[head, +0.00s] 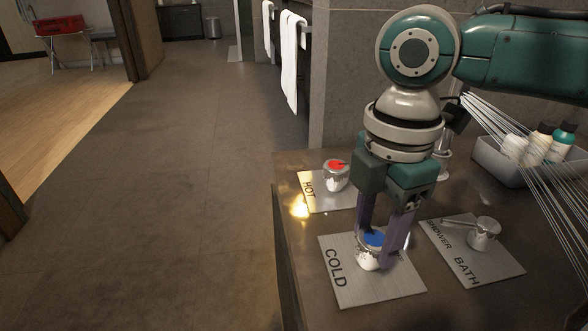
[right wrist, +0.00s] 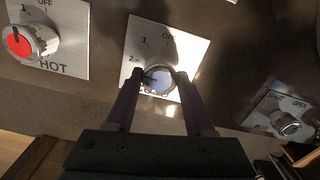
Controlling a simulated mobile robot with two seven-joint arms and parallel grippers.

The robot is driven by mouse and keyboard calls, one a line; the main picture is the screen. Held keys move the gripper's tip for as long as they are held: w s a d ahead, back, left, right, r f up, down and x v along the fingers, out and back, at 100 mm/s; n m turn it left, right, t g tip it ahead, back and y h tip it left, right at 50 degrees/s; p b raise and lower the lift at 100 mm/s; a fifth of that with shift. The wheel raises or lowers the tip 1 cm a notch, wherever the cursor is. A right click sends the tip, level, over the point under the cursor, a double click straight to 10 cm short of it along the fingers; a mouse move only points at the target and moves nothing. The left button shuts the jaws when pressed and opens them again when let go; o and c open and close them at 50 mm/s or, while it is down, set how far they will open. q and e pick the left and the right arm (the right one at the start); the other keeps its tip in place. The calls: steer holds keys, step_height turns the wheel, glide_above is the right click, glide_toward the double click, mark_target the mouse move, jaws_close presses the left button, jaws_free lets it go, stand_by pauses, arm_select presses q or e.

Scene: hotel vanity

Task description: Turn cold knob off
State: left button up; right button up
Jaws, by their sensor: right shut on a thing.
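The cold knob (head: 371,240) is silver with a blue top and stands on a metal plate (head: 335,282) marked COLD. My right gripper (head: 377,250) points down over it with one finger on each side and is shut on it. In the right wrist view the cold knob (right wrist: 158,83) sits between the fingertips (right wrist: 159,76). Its plate (right wrist: 135,42) shows a 1, a 2 and a partly hidden OFF label at upper right. A dark mark on the knob's top lies toward the left, near the 2. My left gripper is not in view.
The red-topped hot knob (head: 336,174) stands just behind, and the shower/bath lever (head: 484,234) is to the right. A grey tray (head: 497,167) with bottles and rolled white items is at the back right. The counter's left edge (head: 283,240) is close.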

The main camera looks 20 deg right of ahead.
jaws_close()
steer(key=shift+r+p, duration=0.1)
steer(key=shift+p, duration=0.3)
steer(key=m+p, duration=0.3)
steer(key=p, duration=0.1)
steer(key=m+p, duration=0.3)
steer(key=p, duration=0.1)
steer(key=shift+a+r, duration=0.1)
steer(key=shift+r, duration=0.1)
steer(key=m+p, duration=0.2)
steer(key=m, duration=0.1)
steer(key=shift+f+p, duration=0.1)
steer(key=shift+p, duration=0.2)
steer(key=m+p, duration=0.2)
steer(key=m, duration=0.1)
steer(key=shift+m, duration=0.3)
steer(key=m+p, duration=0.1)
steer(key=m, duration=0.2)
steer(key=shift+f+m, duration=0.15)
steer(key=shift+m, duration=0.25)
steer(key=shift+m+p, duration=0.35)
steer(key=shift+m, duration=0.35)
